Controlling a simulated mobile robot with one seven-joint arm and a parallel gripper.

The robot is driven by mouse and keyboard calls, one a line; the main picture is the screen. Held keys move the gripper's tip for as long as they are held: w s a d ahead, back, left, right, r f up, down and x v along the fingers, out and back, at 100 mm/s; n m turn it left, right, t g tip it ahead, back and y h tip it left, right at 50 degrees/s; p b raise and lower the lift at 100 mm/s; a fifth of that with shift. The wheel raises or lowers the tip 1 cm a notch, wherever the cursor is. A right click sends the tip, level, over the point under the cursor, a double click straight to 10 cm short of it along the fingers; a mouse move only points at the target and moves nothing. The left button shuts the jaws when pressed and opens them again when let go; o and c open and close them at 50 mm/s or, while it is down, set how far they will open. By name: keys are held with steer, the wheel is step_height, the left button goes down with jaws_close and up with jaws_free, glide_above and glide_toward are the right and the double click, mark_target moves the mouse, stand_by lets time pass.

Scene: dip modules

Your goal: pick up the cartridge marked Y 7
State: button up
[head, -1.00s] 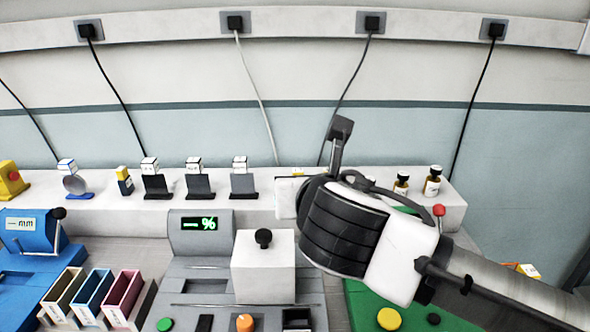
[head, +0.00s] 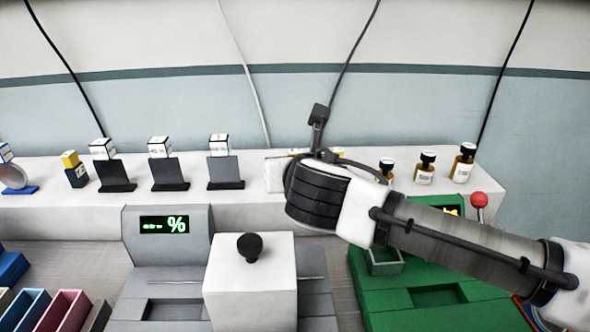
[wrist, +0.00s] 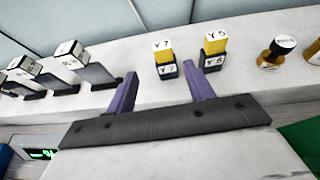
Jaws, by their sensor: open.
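The cartridge marked Y 7 (wrist: 164,57) has a white labelled top, a yellow upper part and a dark lower part with a second Y 7 label. It stands upright on the white ledge in the wrist view. My gripper (wrist: 160,71) is open, its two purple fingers apart and empty. The cartridge appears between the fingertips in the picture, beyond them and not held. A similar cartridge marked Y 5 on top (wrist: 214,47) stands close to its right, beyond the right finger. In the head view my arm hides both cartridges almost fully.
Dark stands with white-topped blocks (head: 165,165) and a yellow-and-dark block (head: 74,170) are left on the ledge. Small amber bottles (head: 425,168) stand right. Below are a grey device with a percent display (head: 165,224) and a green device with a red knob (head: 478,200).

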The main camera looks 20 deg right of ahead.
mark_target(295, 152)
steer(key=x, duration=0.8)
steer(key=shift+d+r, duration=0.3)
steer(key=c, duration=1.1)
steer(key=shift+r, duration=0.1)
